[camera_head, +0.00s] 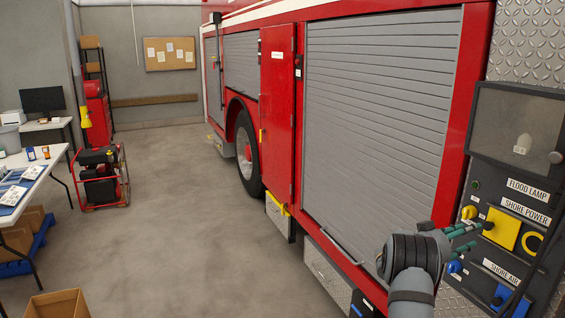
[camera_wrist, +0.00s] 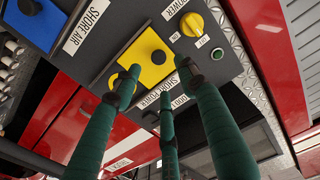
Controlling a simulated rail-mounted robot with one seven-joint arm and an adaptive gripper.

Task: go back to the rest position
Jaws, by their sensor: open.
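My gripper (camera_head: 466,240) is in front of the control panel on the fire truck's side, at the lower right of the head view. Its green fingers (camera_wrist: 162,80) are spread open, with nothing between them. In the wrist view the fingertips overlap the yellow shore power plate (camera_wrist: 145,56), which has a dark round centre. The same yellow plate (camera_head: 503,231) shows just right of the fingers in the head view. I cannot tell whether the fingertips touch it. My forearm comes up from the bottom edge of the head view.
The panel also bears a yellow knob (camera_wrist: 191,24), a green button (camera_wrist: 217,54) and a blue shore air plate (camera_head: 508,302). A lamp box (camera_head: 520,130) sits above.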

